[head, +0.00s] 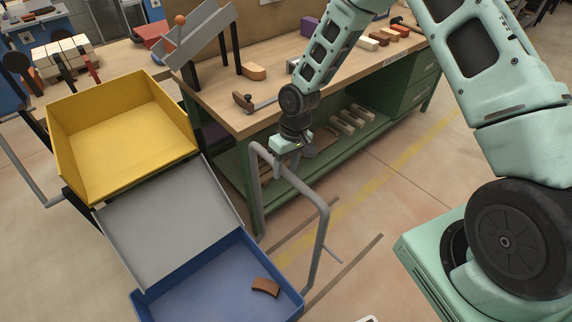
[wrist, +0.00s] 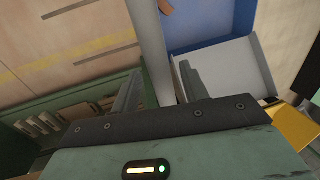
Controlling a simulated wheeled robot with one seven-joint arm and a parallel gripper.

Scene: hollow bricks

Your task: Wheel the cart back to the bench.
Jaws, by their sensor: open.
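The cart carries a yellow tray (head: 120,150), a grey tray (head: 165,225) and a blue tray (head: 215,280), stepped down toward me. Its grey tubular handle (head: 322,225) rises on the right side, close to the bench. The bench (head: 265,100) has a wooden top and a green base. My gripper (head: 285,150) is at the upper part of the handle. In the wrist view my open gripper (wrist: 158,88) has one finger on each side of the grey handle bar (wrist: 150,45). Whether either finger touches the bar I cannot tell.
A curved brown piece (head: 265,287) lies in the blue tray. Wooden blocks and a grey angled fixture (head: 200,42) are on the bench top. Another table with pale blocks (head: 65,52) stands at the far left. Open floor (head: 385,185) with a yellow line lies right of the handle.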

